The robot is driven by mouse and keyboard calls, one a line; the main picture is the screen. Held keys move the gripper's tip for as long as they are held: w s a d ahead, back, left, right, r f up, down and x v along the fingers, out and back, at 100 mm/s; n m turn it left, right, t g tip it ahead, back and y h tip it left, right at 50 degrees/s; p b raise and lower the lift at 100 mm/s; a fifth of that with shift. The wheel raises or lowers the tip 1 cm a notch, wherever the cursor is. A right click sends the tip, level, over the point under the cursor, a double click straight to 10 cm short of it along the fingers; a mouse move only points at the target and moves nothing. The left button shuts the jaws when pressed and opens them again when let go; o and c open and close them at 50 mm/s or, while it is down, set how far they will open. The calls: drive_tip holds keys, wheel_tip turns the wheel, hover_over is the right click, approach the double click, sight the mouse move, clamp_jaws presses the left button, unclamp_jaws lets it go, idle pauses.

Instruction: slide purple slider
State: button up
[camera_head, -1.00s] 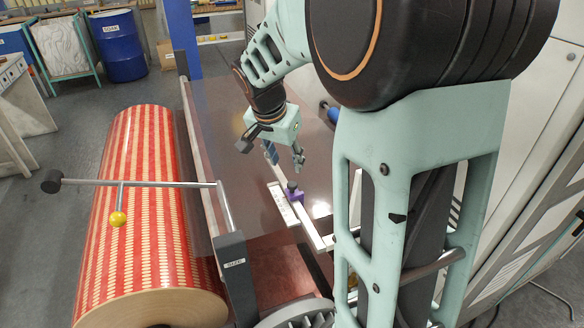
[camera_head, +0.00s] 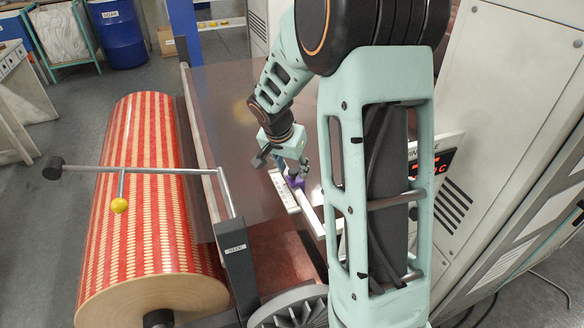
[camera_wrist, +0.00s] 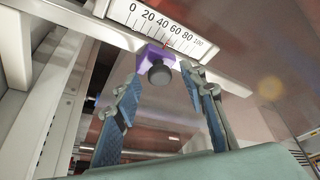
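The purple slider (camera_wrist: 154,57) with a dark round knob (camera_wrist: 159,74) sits on a pale rail in front of a white scale (camera_wrist: 165,25) marked 0 to 100. In the wrist view its pointer is near the 60 mark. In the head view the slider (camera_head: 296,183) is partly hidden behind my gripper (camera_head: 290,172). My gripper (camera_wrist: 163,95) is open, with its two fingers apart on either side of the knob. The fingertips lie close to the knob, and I cannot tell whether they touch it.
A large red-and-cream patterned roll (camera_head: 150,200) lies at the left. A metal bar with a yellow ball (camera_head: 119,205) reaches over it. A grey machine cabinet with a red display (camera_head: 440,165) stands at the right. A dark sheet (camera_head: 240,120) spans behind the rail.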

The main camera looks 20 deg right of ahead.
clamp_jaws()
idle(0.3)
drive_tip(key=shift+s+f+b, duration=0.1)
drive_tip(key=shift+s+b, duration=0.4)
drive_tip(key=shift+b, duration=0.1)
drive_tip(key=shift+s+b, duration=0.4)
drive_tip(key=shift+s, duration=0.4)
unclamp_jaws()
drive_tip(key=shift+r, duration=0.2)
